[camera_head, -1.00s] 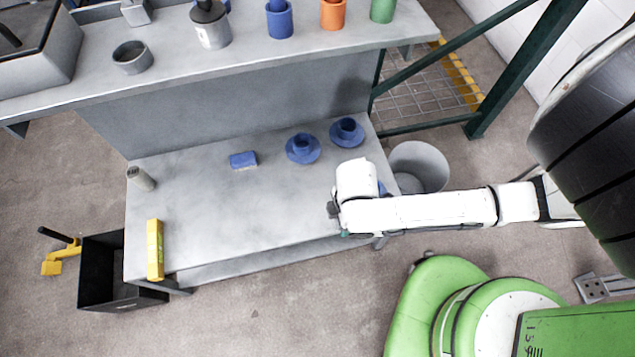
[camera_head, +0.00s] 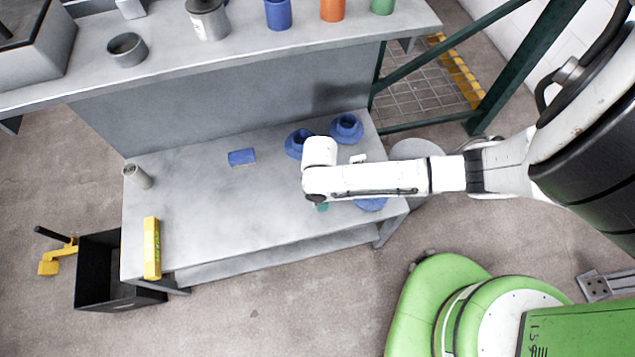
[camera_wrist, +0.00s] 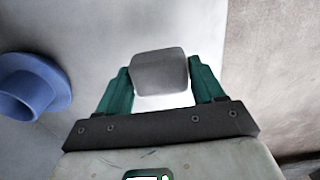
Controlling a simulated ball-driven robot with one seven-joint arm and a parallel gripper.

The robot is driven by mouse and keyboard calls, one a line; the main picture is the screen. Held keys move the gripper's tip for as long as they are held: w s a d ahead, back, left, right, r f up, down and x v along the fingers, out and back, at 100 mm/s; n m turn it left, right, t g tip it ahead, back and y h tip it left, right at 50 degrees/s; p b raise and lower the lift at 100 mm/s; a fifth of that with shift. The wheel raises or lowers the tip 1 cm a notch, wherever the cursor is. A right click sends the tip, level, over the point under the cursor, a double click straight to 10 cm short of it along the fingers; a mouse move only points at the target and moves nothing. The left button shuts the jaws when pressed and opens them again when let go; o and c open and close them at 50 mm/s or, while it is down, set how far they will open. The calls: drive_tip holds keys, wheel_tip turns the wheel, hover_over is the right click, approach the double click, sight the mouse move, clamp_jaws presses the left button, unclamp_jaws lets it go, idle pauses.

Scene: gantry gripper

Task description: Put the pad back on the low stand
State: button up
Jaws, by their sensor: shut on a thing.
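My gripper (camera_wrist: 160,85) is shut on a grey block with rounded edges, which I take to be the pad (camera_wrist: 160,73); it sits between the two green fingers in the wrist view. The low stand (camera_head: 215,215) is a grey table with a lower shelf. In the head view my white wrist is over its right part and hides the pad; only a bit of green finger shows. The stand's grey top also shows in the wrist view (camera_wrist: 95,30). I cannot tell whether the pad touches the top.
Blue cups on saucers (camera_head: 346,128) stand at the stand's back right; another blue saucer (camera_head: 370,204) is partly under my arm. A blue block (camera_head: 241,157), a grey cylinder (camera_head: 138,177) and a yellow box (camera_head: 152,248) are further left. The stand's middle is clear.

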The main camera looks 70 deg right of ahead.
drive_tip(key=shift+w+f, duration=0.15)
drive_tip(key=shift+f, duration=0.05)
drive_tip(key=shift+w+d+f+b, duration=0.1)
drive_tip(key=shift+f+b, duration=0.2)
drive_tip(key=shift+f, duration=0.6)
drive_tip(key=shift+w+d+f+b, duration=0.1)
drive_tip(key=shift+f+b, duration=0.15)
drive_tip(key=shift+f, duration=0.65)
drive_tip(key=o, duration=0.9)
drive_tip(key=shift+o, duration=0.2)
drive_tip(key=shift+r, duration=0.1)
